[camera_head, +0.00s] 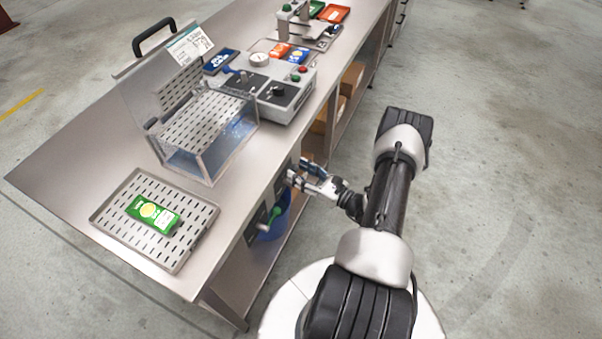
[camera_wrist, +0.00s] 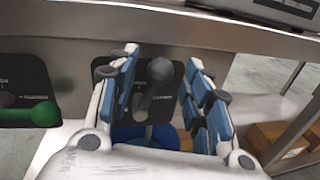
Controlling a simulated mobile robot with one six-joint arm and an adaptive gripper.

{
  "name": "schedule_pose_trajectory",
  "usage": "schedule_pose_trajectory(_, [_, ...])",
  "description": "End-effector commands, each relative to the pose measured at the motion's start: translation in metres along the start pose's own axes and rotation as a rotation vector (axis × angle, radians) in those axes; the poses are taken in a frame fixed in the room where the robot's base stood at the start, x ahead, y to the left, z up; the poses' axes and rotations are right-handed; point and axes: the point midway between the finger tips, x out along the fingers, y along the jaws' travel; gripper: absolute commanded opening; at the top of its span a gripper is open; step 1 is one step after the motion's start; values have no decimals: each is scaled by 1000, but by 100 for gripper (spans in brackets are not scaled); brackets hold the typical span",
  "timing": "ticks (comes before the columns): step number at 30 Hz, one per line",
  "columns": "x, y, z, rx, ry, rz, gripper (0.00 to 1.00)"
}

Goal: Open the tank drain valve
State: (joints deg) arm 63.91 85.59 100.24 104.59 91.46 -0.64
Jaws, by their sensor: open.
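Two lever valves sit on black plates on the bench's front side. One has a dark grey ball-ended handle (camera_wrist: 158,74); the other, to its left, has a green handle (camera_wrist: 32,115), also seen in the head view (camera_head: 268,218). Their labels are too small to read. My gripper (camera_head: 312,181) is at the bench front. In the wrist view my open gripper (camera_wrist: 162,66) has its blue-padded fingers on either side of the grey handle, with gaps showing. The clear water tank (camera_head: 212,160) stands on the bench above, its lid raised.
A blue bucket (camera_head: 280,215) stands under the bench front, below the valves. A perforated tray (camera_head: 118,222) with a green packet (camera_head: 154,213) lies at the bench's near end. A grey control unit (camera_head: 290,88) stands behind the tank. Cardboard boxes (camera_head: 351,75) sit on the lower shelf.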

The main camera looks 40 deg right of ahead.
Motion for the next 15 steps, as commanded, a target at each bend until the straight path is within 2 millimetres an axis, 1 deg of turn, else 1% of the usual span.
schedule_pose_trajectory(8, [2, 0, 0, 0, 0, -1, 45])
schedule_pose_trajectory(15, [2, 0, 0, 0, 0, -1, 30])
